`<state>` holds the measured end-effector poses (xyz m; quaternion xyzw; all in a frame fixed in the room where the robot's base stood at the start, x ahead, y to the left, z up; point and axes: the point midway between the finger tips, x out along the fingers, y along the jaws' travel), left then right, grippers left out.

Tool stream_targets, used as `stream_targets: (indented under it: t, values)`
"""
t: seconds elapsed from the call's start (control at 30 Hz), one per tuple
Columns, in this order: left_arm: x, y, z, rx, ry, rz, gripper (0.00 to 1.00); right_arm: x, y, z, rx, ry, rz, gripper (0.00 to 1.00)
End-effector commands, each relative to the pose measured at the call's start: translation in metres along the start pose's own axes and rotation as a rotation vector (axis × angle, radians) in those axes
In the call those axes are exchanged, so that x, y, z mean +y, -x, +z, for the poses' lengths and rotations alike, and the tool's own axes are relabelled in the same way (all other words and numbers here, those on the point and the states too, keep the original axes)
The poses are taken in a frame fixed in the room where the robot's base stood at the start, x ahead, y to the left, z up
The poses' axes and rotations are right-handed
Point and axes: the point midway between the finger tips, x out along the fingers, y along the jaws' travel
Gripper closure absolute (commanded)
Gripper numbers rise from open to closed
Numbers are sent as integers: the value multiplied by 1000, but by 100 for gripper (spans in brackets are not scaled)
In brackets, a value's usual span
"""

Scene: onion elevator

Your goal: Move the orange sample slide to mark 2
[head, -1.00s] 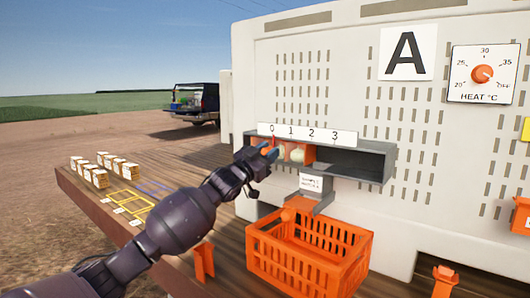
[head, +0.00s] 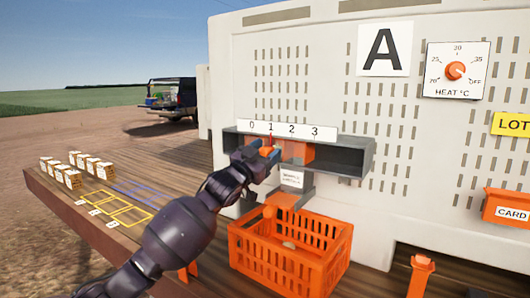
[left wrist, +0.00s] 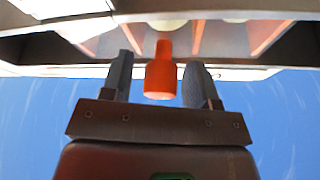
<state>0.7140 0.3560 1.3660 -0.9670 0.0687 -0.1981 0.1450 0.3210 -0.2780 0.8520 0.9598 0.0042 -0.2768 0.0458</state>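The orange sample slide (head: 294,149) sits in the long grey trough under the scale strip (head: 300,131) marked 0 to 3. A small red pointer (head: 271,141) stands just below mark 1. My left gripper (head: 268,152) is at the trough's front, below mark 1, and hides part of the slide. In the left wrist view an orange knob (left wrist: 160,76) stands between my two fingers (left wrist: 160,84), with a gap showing on each side. The fingers are open around it. My right gripper is in neither view.
An orange crate (head: 290,270) stands below the trough under a labelled chute (head: 290,198); a pale round thing (head: 289,245) lies inside. Small boxes (head: 75,172) and yellow outlines (head: 112,208) are on the table at left. The trough's right part (head: 345,155) is empty.

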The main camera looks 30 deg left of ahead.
Motion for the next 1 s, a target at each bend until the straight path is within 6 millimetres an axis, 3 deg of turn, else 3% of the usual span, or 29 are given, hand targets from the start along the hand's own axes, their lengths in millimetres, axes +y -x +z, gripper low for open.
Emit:
stream_targets:
  t: [0.37, 1.0]
  values:
    - [0, 5, 0, 1, -1, 0, 44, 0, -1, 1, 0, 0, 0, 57]
    - [0, 98, 1, 0, -1, 0, 44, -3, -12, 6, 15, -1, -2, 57]
